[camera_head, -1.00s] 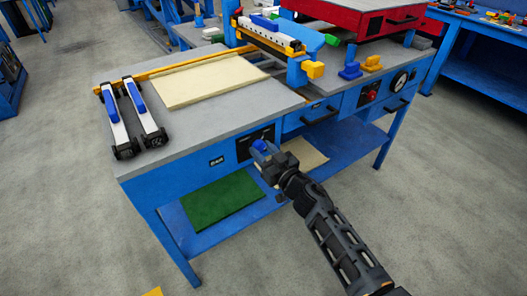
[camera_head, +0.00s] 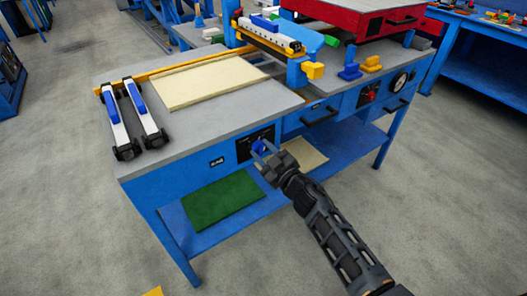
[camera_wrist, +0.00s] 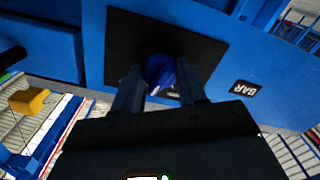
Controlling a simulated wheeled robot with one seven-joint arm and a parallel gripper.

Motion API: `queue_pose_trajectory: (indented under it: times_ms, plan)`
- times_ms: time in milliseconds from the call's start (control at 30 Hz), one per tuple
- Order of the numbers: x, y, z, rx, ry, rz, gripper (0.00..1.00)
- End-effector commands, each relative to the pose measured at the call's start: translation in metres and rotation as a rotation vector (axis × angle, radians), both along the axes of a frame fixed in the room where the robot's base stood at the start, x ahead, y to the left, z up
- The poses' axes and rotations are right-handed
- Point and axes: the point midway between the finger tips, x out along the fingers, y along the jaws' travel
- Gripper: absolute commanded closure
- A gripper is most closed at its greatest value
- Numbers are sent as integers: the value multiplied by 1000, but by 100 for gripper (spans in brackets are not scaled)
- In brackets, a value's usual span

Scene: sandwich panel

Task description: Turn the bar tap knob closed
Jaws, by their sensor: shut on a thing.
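The blue bar tap knob (camera_wrist: 160,72) sits on a black plate (camera_wrist: 205,48) on the blue front of the bench, beside a BAR label (camera_wrist: 245,89) in the wrist view. My gripper (camera_wrist: 162,84) has a finger on each side of the knob and is shut on it. In the head view my gripper (camera_head: 262,151) reaches the bench front, and the knob (camera_head: 258,146) shows between the fingers. A small white mark shows low on the knob in the wrist view. The knob's exact turn is hard to tell.
The grey bench top (camera_head: 200,130) above holds a cream panel (camera_head: 210,81) and two white-and-blue clamps (camera_head: 130,118). A green sheet (camera_head: 222,198) lies on the lower shelf. A drawer handle (camera_head: 320,116) sticks out to the right. The floor in front is open.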

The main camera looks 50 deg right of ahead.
Motion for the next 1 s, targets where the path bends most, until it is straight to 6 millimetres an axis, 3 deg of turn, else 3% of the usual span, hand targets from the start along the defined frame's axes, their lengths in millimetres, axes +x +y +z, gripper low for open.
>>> queue_pose_trajectory:
  times_ms: [1000]
  plan:
    - [0, 0, 0, -884, 255, 2, 89]
